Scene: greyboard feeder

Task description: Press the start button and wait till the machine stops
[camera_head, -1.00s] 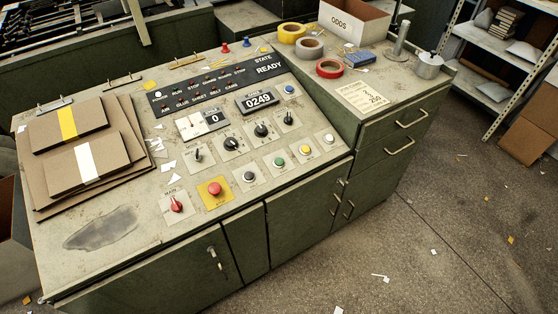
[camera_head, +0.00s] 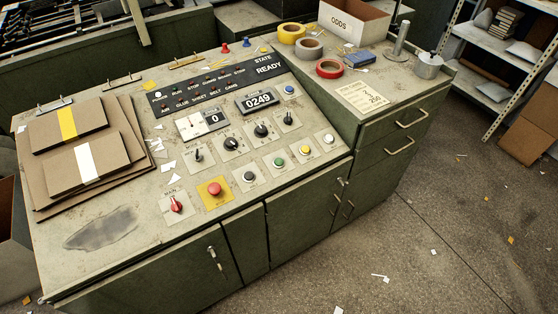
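The control panel (camera_head: 240,165) fills the sloping top of a green cabinet. Its black state strip (camera_head: 215,80) reads READY. A counter (camera_head: 259,100) shows 0249 and a small dial beside it (camera_head: 203,121) shows 0. The lower row of buttons holds a black one (camera_head: 249,176), a green one (camera_head: 279,162), a yellow one (camera_head: 305,149) and a white one (camera_head: 328,138). A blue button (camera_head: 289,89) sits at the upper right. A red mushroom button (camera_head: 214,188) is on a yellow plate. A red MAIN switch (camera_head: 176,206) is left of it. Neither gripper shows.
Stacked brown boards (camera_head: 75,140) cover the panel's left end. The right worktop carries tape rolls (camera_head: 330,69), a blue block (camera_head: 359,59), a metal pot (camera_head: 429,65), a paper note (camera_head: 362,97) and an ODDS box (camera_head: 352,20). Open floor (camera_head: 440,230) lies at the right.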

